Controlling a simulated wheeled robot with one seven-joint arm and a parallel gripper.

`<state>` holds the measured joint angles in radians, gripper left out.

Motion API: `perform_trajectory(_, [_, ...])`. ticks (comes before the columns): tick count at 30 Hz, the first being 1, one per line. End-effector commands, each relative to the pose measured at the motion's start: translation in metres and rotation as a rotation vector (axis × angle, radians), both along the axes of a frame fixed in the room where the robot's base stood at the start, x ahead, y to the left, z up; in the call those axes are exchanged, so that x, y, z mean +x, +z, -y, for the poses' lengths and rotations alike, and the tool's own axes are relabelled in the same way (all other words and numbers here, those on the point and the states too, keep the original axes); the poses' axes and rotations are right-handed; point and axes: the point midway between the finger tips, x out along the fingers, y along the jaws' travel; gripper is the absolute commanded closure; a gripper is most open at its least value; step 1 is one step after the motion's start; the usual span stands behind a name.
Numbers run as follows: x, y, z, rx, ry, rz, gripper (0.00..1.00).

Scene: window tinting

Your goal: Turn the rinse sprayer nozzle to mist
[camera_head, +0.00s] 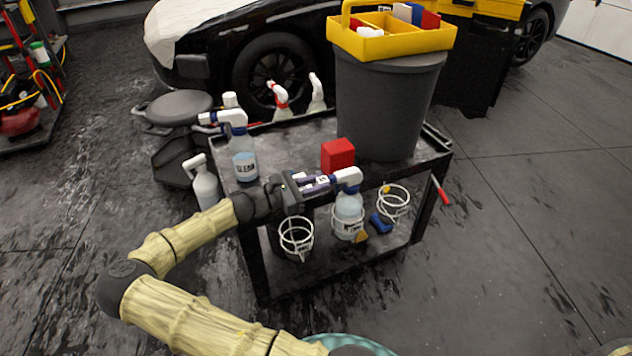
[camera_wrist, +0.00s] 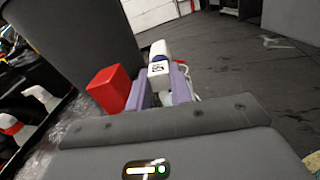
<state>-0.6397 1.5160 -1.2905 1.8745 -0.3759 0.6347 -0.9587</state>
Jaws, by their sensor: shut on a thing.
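The rinse sprayer (camera_head: 349,206) is a clear bottle with pale blue liquid and a white spray head. It stands upright in a white wire ring holder on the cart's front side. My gripper (camera_head: 326,182) reaches in from the left with its purple-grey fingers shut on the nozzle end of the spray head. In the wrist view the white head (camera_wrist: 159,50) and the nozzle's small marked face (camera_wrist: 158,69) show between the fingertips (camera_wrist: 167,82). The marking is too small to read for sure. Most of the bottle is hidden in the wrist view.
A red block (camera_head: 338,155) stands on the cart top close behind my gripper; a bottle labelled CLEAN (camera_head: 243,165) stands to the left. A large grey bin (camera_head: 385,110) fills the cart's back right. Wire rings (camera_head: 296,236) flank the sprayer. Open floor lies in front.

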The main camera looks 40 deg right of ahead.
Motion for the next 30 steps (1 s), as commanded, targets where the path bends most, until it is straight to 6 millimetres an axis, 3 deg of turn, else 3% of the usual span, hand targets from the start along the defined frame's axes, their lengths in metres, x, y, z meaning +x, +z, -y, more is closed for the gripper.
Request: perform_trajectory(30, [-0.0009,-0.0009,-0.0002,-0.213,0.001,0.886,1.0])
